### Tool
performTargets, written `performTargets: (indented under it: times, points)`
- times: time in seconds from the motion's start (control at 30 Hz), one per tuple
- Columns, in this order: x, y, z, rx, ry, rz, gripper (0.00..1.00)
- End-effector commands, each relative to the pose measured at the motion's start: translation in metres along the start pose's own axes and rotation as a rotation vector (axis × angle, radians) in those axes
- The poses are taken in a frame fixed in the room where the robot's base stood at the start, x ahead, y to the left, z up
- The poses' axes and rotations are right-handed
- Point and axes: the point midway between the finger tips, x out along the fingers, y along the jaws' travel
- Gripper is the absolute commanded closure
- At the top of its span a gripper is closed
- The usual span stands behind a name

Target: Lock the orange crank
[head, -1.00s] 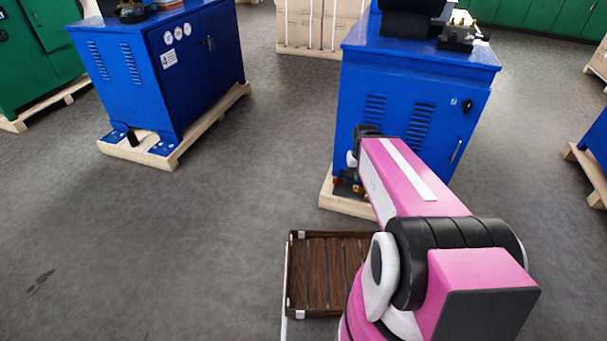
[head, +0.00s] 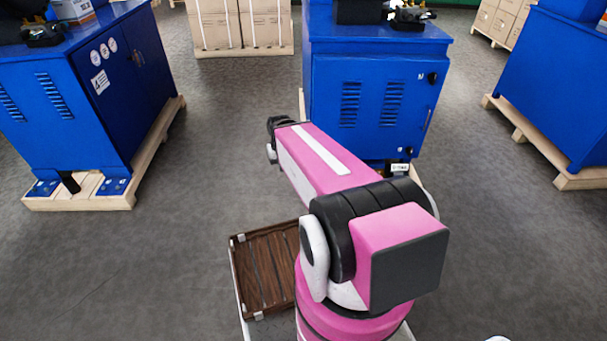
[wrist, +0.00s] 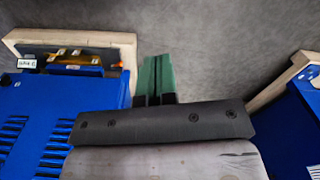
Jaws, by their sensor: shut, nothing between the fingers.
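I cannot make out an orange crank for certain in either view. In the wrist view, a dark plate with small orange-yellow parts (wrist: 76,53) sits at the foot of a blue cabinet (wrist: 55,130), beside a small white label (wrist: 27,63). My gripper (wrist: 155,78) shows in the wrist view as two green fingers, closed together with nothing between them. It is to the right of the plate and apart from it, over the floor. In the head view my gripper is hidden behind my arm. The middle blue cabinet (head: 370,80) stands ahead, with a label (head: 400,168) low on its front.
Wooden pallets carry the blue cabinets. The left cabinet's pallet (head: 105,203) juts forward, and a right-hand cabinet (head: 555,80) stands on another pallet (head: 570,180). Boxes (head: 240,22) stand at the back. A brown slatted tray (head: 268,275) is near me. Grey floor is clear between the cabinets.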

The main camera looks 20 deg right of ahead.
Motion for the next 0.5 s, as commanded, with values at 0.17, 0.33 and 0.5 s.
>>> performTargets:
  times: [0.17,0.33,0.5]
  points:
    - [0.0,0.0,0.0,0.0,0.0,0.0,1.0]
    - [0.01,0.004,-0.012,0.003,-0.017,0.026,1.0]
    - [0.06,0.025,-0.067,0.018,-0.102,0.186,1.0]
